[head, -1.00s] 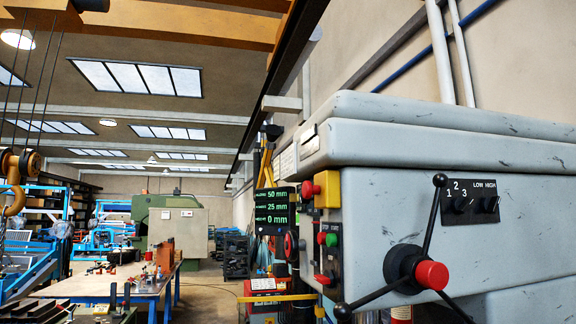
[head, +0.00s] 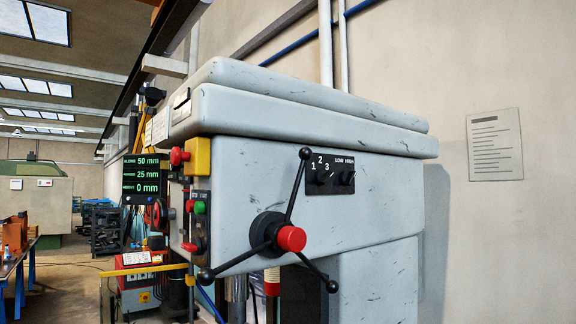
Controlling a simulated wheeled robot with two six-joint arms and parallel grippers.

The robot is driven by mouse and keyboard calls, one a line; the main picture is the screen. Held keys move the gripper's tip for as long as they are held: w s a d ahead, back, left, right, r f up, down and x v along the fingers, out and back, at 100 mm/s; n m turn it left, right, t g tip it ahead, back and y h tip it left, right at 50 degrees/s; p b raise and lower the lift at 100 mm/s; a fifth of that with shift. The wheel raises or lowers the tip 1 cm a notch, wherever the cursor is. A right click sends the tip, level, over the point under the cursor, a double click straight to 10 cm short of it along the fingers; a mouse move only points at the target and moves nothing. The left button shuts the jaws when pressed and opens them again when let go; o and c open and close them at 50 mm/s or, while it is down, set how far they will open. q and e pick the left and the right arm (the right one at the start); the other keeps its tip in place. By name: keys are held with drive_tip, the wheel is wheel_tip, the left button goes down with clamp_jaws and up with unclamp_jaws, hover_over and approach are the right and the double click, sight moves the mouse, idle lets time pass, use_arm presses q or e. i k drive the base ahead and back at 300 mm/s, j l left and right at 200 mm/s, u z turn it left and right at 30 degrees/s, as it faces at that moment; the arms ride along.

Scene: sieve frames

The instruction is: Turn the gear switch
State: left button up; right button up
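The gear switch is on a black panel (head: 330,173) on the side of the grey machine head (head: 255,170). The panel has a left knob (head: 318,178) by the marks 1, 2 and 3, and a right knob (head: 347,179) under LOW and HIGH. Both knobs are small and dark, so their exact settings are hard to read. A three-armed black handle with a red hub (head: 291,238) sits below and left of the panel. Neither of my grippers is in view.
A yellow box with a red button (head: 180,157) and a start/stop panel (head: 197,208) are on the machine's left end. A display (head: 140,176) reads 50, 25 and 0 mm. A paper notice (head: 495,145) hangs on the wall at right. The space before the panel looks clear.

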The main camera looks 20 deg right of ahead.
sight(322, 178)
drive_tip(key=z, duration=0.45)
drive_tip(key=i+l+z, duration=0.1)
drive_tip(key=z, duration=0.3)
drive_tip(key=i+l+z, duration=0.15)
drive_tip(key=z, duration=0.2)
drive_tip(key=i+l+z, duration=0.1)
drive_tip(key=z, duration=0.3)
drive_tip(key=i+z, duration=0.2)
drive_tip(key=z, duration=0.15)
